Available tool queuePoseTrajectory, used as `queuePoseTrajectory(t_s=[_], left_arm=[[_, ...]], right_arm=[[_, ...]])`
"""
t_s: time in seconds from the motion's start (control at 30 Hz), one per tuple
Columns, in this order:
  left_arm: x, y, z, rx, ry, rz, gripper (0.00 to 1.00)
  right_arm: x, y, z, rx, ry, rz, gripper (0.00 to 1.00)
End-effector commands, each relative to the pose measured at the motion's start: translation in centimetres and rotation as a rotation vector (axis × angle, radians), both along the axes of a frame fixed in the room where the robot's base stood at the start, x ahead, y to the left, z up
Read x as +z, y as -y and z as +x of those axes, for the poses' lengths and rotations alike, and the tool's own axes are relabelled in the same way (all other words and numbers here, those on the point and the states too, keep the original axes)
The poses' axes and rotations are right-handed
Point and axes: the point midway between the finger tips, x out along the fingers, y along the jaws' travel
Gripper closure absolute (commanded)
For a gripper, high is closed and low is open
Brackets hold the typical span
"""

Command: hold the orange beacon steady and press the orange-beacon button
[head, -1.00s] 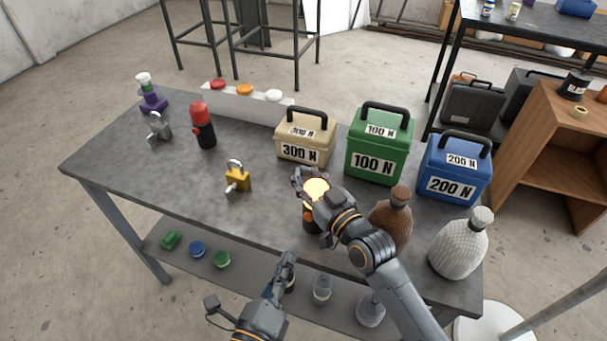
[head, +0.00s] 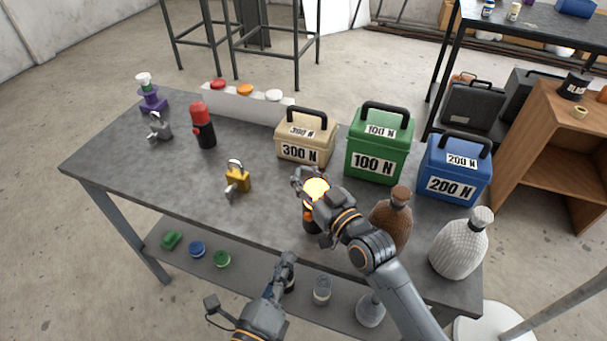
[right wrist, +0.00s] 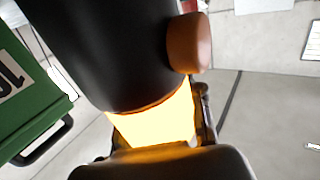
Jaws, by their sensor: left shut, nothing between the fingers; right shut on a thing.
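The orange beacon (head: 316,190) has a brightly glowing orange-yellow top and a dark body, at the front middle of the table. My right gripper (head: 308,180) is shut around its glowing top. In the right wrist view the beacon's dark body (right wrist: 105,45) fills the upper left, with its lit top (right wrist: 155,125) between my fingers. The orange-beacon button (right wrist: 190,43) is a rounded orange-brown knob sticking out from the side of the body; nothing touches it there. My left gripper (head: 286,262) is shut and empty, in front of the table edge, below and apart from the beacon.
A red beacon (head: 203,125), a yellow padlock (head: 238,180) and a grey padlock (head: 160,129) stand to the left. Tan (head: 306,138), green (head: 380,145) and blue (head: 455,165) weight boxes stand behind. Brown (head: 392,218) and white (head: 462,245) bottles stand right.

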Motion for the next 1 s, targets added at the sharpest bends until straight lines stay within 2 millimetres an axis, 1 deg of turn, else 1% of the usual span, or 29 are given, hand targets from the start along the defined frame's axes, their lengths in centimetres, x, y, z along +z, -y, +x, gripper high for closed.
queuePoseTrajectory(t_s=[0.13, 0.23, 0.43, 0.6, 0.7, 0.87, 1.0], left_arm=[[0.0, 0.0, 0.2, 0.022, 0.001, 0.000, 1.00], [-0.1, -0.1, 0.5, 0.096, 0.003, 0.004, 1.00], [-0.1, -0.6, 1.0, 0.348, -0.007, 0.033, 1.00], [0.0, -0.7, 0.4, 0.534, -0.040, 0.067, 1.00], [0.1, -0.8, 0.0, 0.606, -0.056, 0.081, 1.00], [0.2, -0.7, -0.2, 0.656, -0.070, 0.094, 1.00], [0.1, -0.2, 0.7, 0.660, -0.070, 0.095, 1.00]], right_arm=[[0.0, 0.0, 0.0, 0.000, 0.000, 0.000, 1.00], [0.0, 0.0, 0.0, 0.000, 0.000, 0.000, 1.00], [0.0, 0.0, 0.0, 0.000, 0.000, 0.000, 1.00], [0.0, 0.0, 0.0, 0.000, 0.000, 0.000, 1.00], [0.0, 0.0, 0.0, 0.000, 0.000, 0.000, 1.00], [0.0, 0.0, 0.0, 0.000, 0.000, 0.000, 1.00], [0.0, 0.0, 0.0, 0.000, 0.000, 0.000, 1.00]])
